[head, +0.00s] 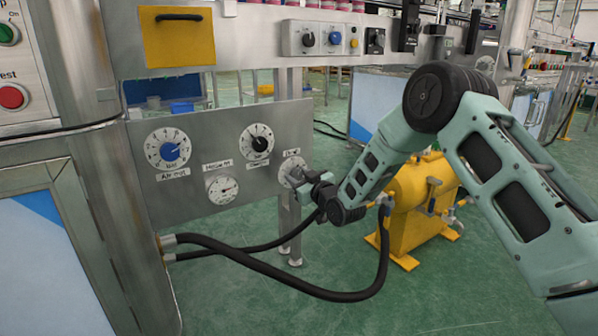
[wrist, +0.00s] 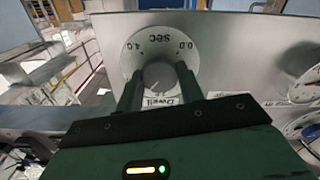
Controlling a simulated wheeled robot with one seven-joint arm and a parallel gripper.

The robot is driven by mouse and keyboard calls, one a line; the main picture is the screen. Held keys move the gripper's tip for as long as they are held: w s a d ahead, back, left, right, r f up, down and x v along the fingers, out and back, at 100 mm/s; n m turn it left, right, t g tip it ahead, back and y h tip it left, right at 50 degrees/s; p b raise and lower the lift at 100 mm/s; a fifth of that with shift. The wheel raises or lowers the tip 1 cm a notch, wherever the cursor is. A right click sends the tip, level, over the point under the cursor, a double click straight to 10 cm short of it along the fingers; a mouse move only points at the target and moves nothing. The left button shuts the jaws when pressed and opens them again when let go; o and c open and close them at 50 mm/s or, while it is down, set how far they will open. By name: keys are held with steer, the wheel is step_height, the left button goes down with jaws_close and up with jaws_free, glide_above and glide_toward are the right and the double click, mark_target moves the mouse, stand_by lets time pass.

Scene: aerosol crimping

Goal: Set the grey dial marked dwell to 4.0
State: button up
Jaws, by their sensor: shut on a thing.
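The dwell dial (head: 291,164) is a round white plate at the right end of the grey panel, partly covered by my gripper (head: 304,181) in the head view. In the wrist view its white face (wrist: 138,48) shows the letters SEC, with marks that look like 4.0 at left and 0.0 at right. The grey knob (wrist: 159,74) sits between the two fingers of my gripper (wrist: 158,82), which is shut on it. A label reading Dwell lies between the fingers. The knob's pointer is not clear, so I cannot tell its setting.
The panel (head: 145,205) also bears a blue-knobbed dial (head: 170,150), a black-knobbed dial (head: 260,143) and a gauge (head: 222,189). Black hoses (head: 270,287) loop below it. A yellow machine (head: 412,205) stands behind my arm. Green floor is open beneath the panel.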

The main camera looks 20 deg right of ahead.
steer(key=m+p, duration=0.3)
steer(key=m, duration=0.2)
steer(key=shift+m, duration=0.3)
steer(key=m+p, duration=0.2)
steer(key=m, duration=0.2)
steer(key=m+p, duration=0.2)
steer(key=m, duration=0.3)
steer(key=shift+f+m+p, duration=0.1)
steer(key=shift+m+p, duration=0.35)
steer(key=shift+m, duration=1.75)
steer(key=o, duration=1)
steer(key=p+v, duration=0.5)
steer(key=v, duration=1.2)
steer(key=shift+s, duration=0.25)
